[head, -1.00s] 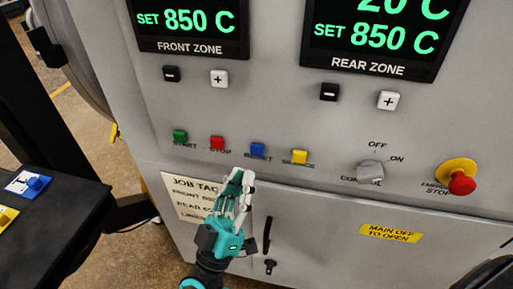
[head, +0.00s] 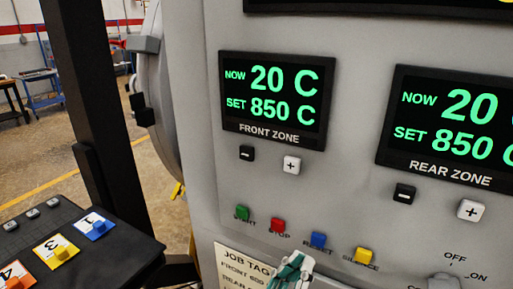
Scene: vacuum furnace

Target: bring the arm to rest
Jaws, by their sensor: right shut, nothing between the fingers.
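My right gripper (head: 294,268) shows at the bottom middle of the head view, in front of the job tag (head: 235,262) and just below the red, blue and yellow buttons. The rest of the arm is cut off by the lower frame edge. My left gripper is out of view. The furnace panel (head: 345,205) carries the front zone display (head: 277,98), reading now 20 C and set 850 C. The rear zone display (head: 455,128) shows 20 and set 850, cut off at the right.
A green start button (head: 243,212), red stop button (head: 278,225), blue reset button (head: 318,240) and yellow silence button (head: 364,256) line the panel. The control knob (head: 443,282) is at lower right.

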